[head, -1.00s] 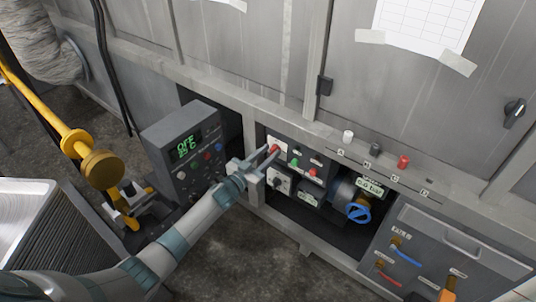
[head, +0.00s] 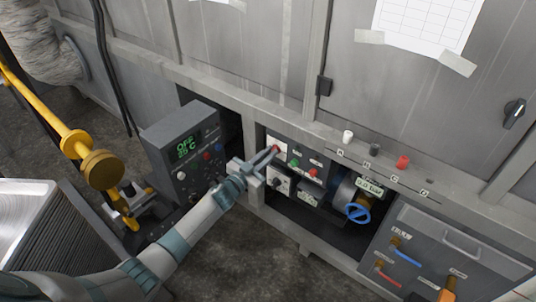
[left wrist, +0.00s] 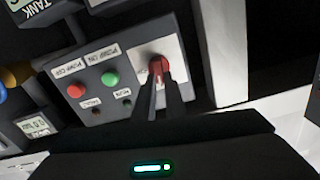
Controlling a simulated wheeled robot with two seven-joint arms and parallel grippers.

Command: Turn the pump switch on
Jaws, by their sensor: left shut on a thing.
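The pump panel (head: 302,157) is a dark box face low in the cabinet opening. It also shows in the left wrist view (left wrist: 91,103). It carries a red rotary knob (left wrist: 157,65) on a white plate (left wrist: 166,48). Beside the knob are a green button (left wrist: 109,79) and a red button (left wrist: 76,90), labelled PUMP ON and PUMP OFF. My left gripper (head: 273,153) is at the knob, and in the left wrist view its two fingers (left wrist: 162,88) are closed on the knob's sides. The fingers partly hide the knob. My right gripper is not in view.
A dark control box (head: 184,150) with a green display stands left of my left gripper. A blue valve wheel (head: 358,213) and a grey panel with handles (head: 430,262) are to the right. The cabinet ledge (head: 330,140) runs just above the opening.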

